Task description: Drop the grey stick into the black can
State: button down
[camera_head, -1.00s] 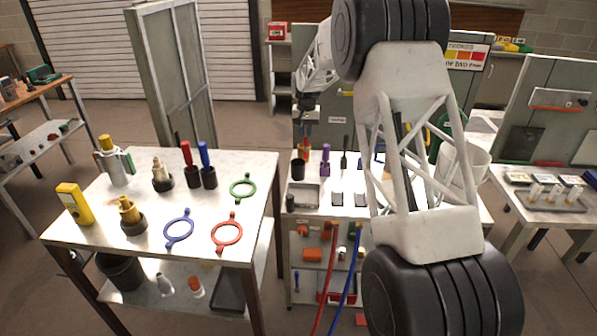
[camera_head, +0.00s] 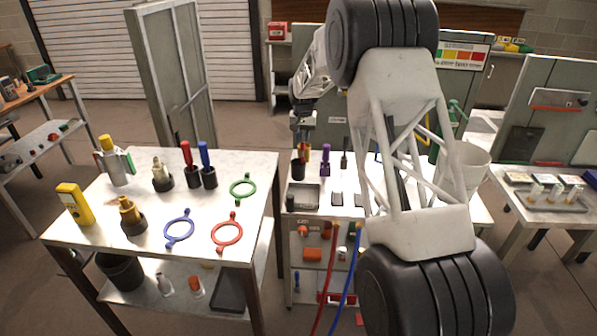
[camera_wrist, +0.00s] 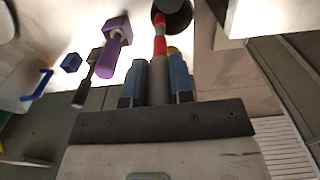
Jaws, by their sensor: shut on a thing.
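My gripper (camera_wrist: 160,70) is shut on a grey stick (camera_wrist: 158,78) with a red far part (camera_wrist: 159,42). In the head view my gripper (camera_head: 302,138) is above the black can (camera_head: 298,172), which stands at the back left of the middle workbench. The black can (camera_wrist: 176,16) also shows at the top of the wrist view. The red end overlaps the can's lower left side there; I cannot tell whether it is inside the rim or above it.
A purple-handled tool (camera_head: 325,160) and a dark tool (camera_head: 344,160) stand just right of the can. My arm hides the bench's right part. The left table (camera_head: 90,222) holds several tools and rings.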

jog(key=shift+f, duration=1.95)
jog(key=c, duration=0.9)
grip_release()
jog(key=shift+r, duration=0.1)
jog(key=shift+r, duration=3.8)
jog(key=shift+r, duration=0.1)
